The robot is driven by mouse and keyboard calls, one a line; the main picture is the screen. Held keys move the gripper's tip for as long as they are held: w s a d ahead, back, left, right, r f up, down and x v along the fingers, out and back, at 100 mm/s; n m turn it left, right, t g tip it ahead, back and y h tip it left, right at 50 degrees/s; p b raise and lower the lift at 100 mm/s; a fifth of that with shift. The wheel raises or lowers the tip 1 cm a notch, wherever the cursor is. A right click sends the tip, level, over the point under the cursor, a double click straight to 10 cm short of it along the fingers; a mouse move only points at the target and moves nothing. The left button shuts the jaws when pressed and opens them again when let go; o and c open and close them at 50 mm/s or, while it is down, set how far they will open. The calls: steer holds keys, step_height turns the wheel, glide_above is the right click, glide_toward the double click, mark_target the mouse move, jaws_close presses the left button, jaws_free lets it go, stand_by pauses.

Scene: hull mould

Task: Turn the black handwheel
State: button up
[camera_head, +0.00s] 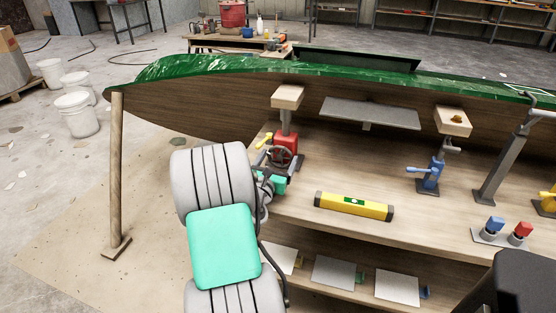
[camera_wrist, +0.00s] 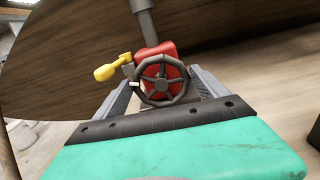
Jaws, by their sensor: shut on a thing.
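The black handwheel (camera_wrist: 161,79) is on the front of a red jack body (camera_wrist: 158,52) with a grey post above it. In the head view the handwheel (camera_head: 281,155) is just beyond my gripper (camera_head: 268,170), partly hidden by it. In the wrist view my gripper (camera_wrist: 163,92) has one finger on each side of the wheel, and it is shut on the wheel's rim. A white mark shows at the wheel's left rim. A yellow lever (camera_wrist: 112,68) sticks out left of the red body.
The wooden hull (camera_head: 200,100) with its green top spans above the bench. A yellow spirit level (camera_head: 354,206) lies right of my gripper. A blue clamp stand (camera_head: 430,175) is farther right. A wooden prop (camera_head: 117,175) stands at left.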

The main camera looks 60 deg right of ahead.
steer(key=m, duration=0.6)
steer(key=shift+s+f, duration=0.15)
steer(key=shift+s, duration=0.1)
steer(key=m+b, duration=0.2)
steer(key=m, duration=0.3)
steer(key=shift+s+f+m, duration=0.1)
steer(key=shift+f+m, duration=0.05)
steer(key=shift+m, duration=0.25)
steer(key=o, duration=1.1)
